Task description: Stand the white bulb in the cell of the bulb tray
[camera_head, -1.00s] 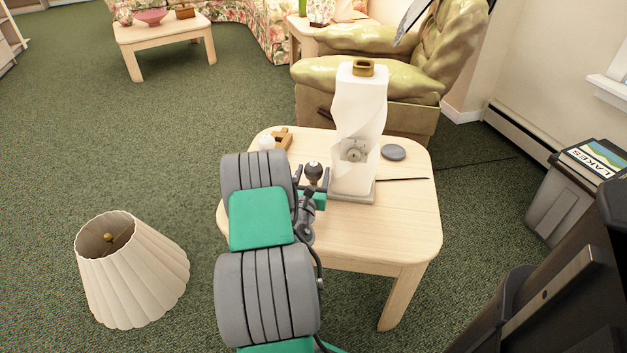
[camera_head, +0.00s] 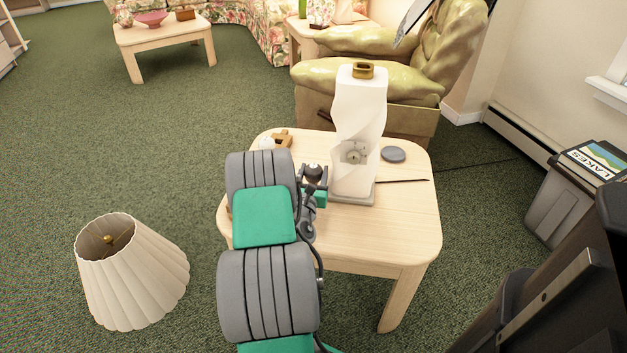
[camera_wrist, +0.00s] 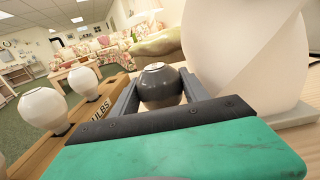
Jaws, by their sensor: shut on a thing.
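My gripper (camera_wrist: 160,92) is shut on a dark grey bulb (camera_wrist: 162,86) with a pale patch on top. In the head view my gripper (camera_head: 313,178) is over the table, just left of the lamp's base. The wooden bulb tray (camera_wrist: 92,118), lettered "BULBS", lies left of my gripper in the wrist view. A white bulb (camera_wrist: 43,108) stands upright at the tray's near part, and another white bulb (camera_wrist: 85,82) is farther along. In the head view, a white bulb (camera_head: 267,143) and part of the tray (camera_head: 284,137) show behind my arm. The tray's cells are mostly hidden.
A tall white twisted lamp (camera_head: 358,125) stands right beside my gripper on the wooden table (camera_head: 400,225). A grey disc (camera_head: 393,154) and a thin dark rod (camera_head: 402,180) lie to its right. A pleated lampshade (camera_head: 132,275) is on the floor at left. The table's front right is clear.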

